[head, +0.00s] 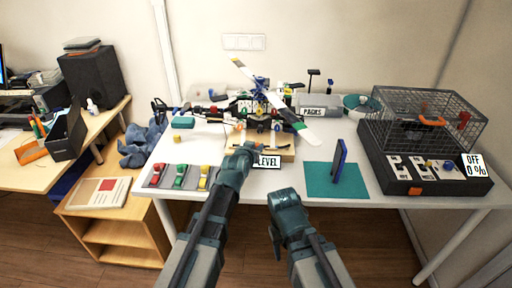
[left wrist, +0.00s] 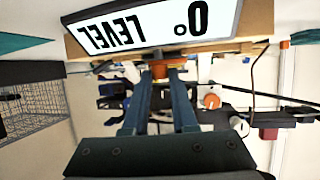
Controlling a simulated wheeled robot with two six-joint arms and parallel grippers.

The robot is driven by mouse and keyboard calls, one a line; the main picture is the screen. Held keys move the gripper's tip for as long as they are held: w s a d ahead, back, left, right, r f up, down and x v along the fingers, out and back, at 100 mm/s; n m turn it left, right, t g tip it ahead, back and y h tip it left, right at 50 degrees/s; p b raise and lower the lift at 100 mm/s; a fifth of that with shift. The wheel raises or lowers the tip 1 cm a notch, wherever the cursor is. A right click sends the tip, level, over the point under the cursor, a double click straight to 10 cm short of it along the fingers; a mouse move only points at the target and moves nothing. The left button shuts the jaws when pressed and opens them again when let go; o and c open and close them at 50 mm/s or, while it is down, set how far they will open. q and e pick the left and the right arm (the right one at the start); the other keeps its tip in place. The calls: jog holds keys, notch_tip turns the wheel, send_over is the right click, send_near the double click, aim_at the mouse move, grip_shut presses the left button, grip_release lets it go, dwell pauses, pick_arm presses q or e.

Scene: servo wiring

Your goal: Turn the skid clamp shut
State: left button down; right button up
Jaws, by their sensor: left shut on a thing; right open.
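My left gripper (head: 246,149) reaches the front of this base, left of the LEVEL sign (head: 269,162). In the left wrist view its two fingers (left wrist: 160,80) are closed around a small orange-brown piece at the base edge, which looks like the skid clamp (left wrist: 160,70). The clamp is hidden behind the gripper in the head view. My right gripper (head: 275,236) is open and empty, lower down in front of the table edge.
A teal mat (head: 320,182) with an upright blue panel (head: 339,160) lies right of the base. A wire cage (head: 425,110) on a black box stands further right. A tray with coloured clips (head: 180,177) is at the left. An orange knob (left wrist: 210,101) sits near my left fingers.

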pick_arm(q)
jog(key=shift+a+m+h, duration=0.1)
jog(key=shift+m+h, duration=0.2)
jog(key=shift+w+a+m+g+h, duration=0.15)
jog(key=shift+m+g+h, duration=0.2)
jog(key=shift+m+h, duration=0.45)
jog(key=shift+w+a+m+g+h, duration=0.15)
jog(key=shift+m+g+h, duration=0.2)
jog(key=shift+m+h, duration=0.4)
jog(key=m+g+h, duration=0.2)
jog(key=m+h, duration=0.1)
jog(key=w+m+g+h, duration=0.1)
jog(key=m+g, duration=0.1)
jog(key=shift+a+h, duration=0.35)
jog(key=shift+a, duration=0.05)
jog(key=m+g, duration=0.1)
jog(key=m+g+h, duration=0.1)
jog(key=m+g, duration=0.1)
jog(key=shift+w+a+g+h, duration=0.1)
jog(key=shift+w+g+h, duration=0.15)
jog(key=shift+g+h, duration=0.05)
jog(key=shift+m+g+h, duration=0.3)
jog(key=shift+m+g, duration=1.05)
jog(key=shift+g, duration=0.05)
jog(key=shift+m+g, duration=0.3)
jog(key=c, duration=0.7)
grip_release()
